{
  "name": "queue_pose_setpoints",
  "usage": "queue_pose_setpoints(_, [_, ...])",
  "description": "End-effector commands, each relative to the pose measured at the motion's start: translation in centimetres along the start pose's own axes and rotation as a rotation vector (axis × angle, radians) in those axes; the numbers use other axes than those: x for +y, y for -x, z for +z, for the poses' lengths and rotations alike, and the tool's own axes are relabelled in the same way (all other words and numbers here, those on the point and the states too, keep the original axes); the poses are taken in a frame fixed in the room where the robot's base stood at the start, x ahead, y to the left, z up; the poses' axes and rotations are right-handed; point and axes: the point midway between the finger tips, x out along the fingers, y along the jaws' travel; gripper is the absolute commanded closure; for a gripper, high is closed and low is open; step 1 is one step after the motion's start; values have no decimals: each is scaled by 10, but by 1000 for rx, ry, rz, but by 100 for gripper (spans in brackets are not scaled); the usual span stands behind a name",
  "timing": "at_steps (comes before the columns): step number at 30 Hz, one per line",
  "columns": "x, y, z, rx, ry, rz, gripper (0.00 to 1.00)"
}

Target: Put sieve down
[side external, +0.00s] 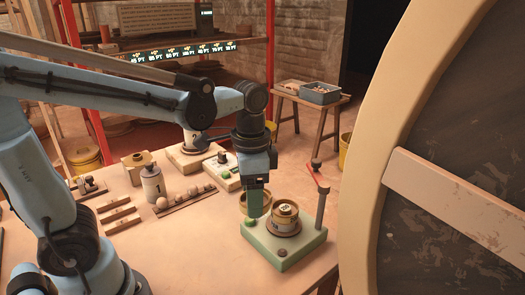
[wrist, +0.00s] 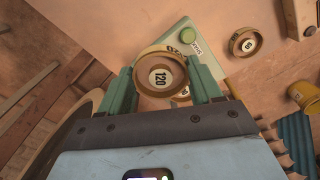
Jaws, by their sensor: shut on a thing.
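My gripper (wrist: 161,84) is shut on a round brass sieve (wrist: 160,76) marked 120, with one green finger on each side. In the side view my gripper (side external: 256,205) points down beside the green base (side external: 274,256) of the press. A brass sieve (side external: 286,209) sits on the base's round seat. In the wrist view the held sieve covers most of what lies beneath it, where more brass rim shows. I cannot tell whether it touches anything below. Another sieve (wrist: 243,41) marked 5 lies apart on the table.
A thin post with a red arm (side external: 318,180) rises from the base's right corner. A large round wheel (side external: 455,150) fills the right side. The table front is clear.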

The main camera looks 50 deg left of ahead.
Motion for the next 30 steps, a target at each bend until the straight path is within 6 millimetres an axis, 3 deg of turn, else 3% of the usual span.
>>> queue_pose_setpoints(6, [49, 46, -39, 0, -50, 0, 69])
queue_pose_setpoints(10, [74, 67, -50, 0, -66, 0, 69])
queue_pose_setpoints(14, [85, 77, -55, 0, -70, 0, 69])
queue_pose_setpoints(17, [78, 74, -58, 0, -67, 0, 69])
queue_pose_setpoints(30, [-8, 22, -69, 0, -65, 0, 69])
